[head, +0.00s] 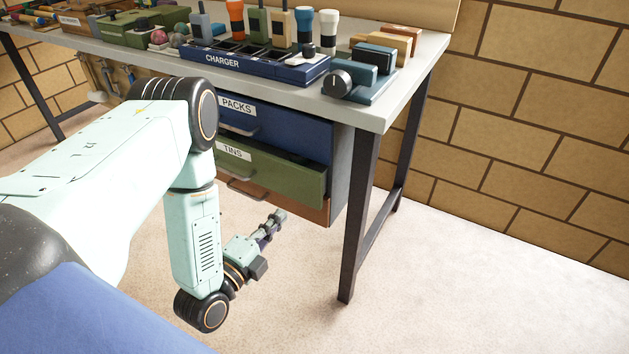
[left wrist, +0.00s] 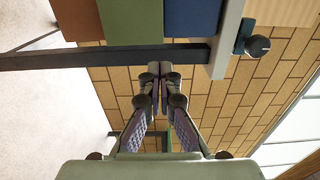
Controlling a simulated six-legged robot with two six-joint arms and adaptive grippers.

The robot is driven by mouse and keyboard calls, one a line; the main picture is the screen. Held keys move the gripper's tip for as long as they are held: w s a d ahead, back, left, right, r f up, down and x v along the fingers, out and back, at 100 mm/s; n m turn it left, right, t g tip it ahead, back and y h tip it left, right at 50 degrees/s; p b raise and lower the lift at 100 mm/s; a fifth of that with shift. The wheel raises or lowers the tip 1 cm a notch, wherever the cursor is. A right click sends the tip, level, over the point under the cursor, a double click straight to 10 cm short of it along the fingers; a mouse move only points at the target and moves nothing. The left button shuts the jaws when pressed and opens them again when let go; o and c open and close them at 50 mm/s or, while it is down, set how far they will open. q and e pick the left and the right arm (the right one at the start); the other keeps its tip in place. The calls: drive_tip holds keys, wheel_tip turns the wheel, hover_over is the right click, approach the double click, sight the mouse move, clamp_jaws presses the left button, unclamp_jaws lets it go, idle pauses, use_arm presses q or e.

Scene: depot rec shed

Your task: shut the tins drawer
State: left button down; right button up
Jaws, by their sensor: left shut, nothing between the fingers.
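The tins drawer (head: 290,182) has a green front with a white TINS label and a bar handle. It stands out past the blue packs drawer (head: 290,132) above it, so it is partly open. In the left wrist view the green front (left wrist: 130,22) shows at the top, between the brown and blue fronts. My left gripper (head: 279,215) is shut and empty. It is in front of the drawer stack and lower than the green front, apart from it. My left arm hides the left ends of the drawers. My right gripper is not in view.
A brown drawer (head: 315,212) is below the green one. A dark table leg (head: 360,215) stands right of the drawers. The bench top (head: 405,92) carries a charger (head: 240,62) and a blue block with a black knob (head: 365,85). The floor in front is clear.

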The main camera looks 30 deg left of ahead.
sight(314, 178)
use_arm(q)
drive_tip(key=w+b, duration=0.1)
drive_tip(key=w, duration=0.3)
drive_tip(key=w+b, duration=0.1)
drive_tip(key=w, duration=0.3)
drive_tip(key=w+d+b, duration=0.1)
drive_tip(key=w, duration=0.3)
drive_tip(key=shift+f, duration=0.1)
drive_tip(key=shift+w, duration=0.35)
drive_tip(key=shift+w, duration=1.35)
drive_tip(key=shift+s, duration=0.2)
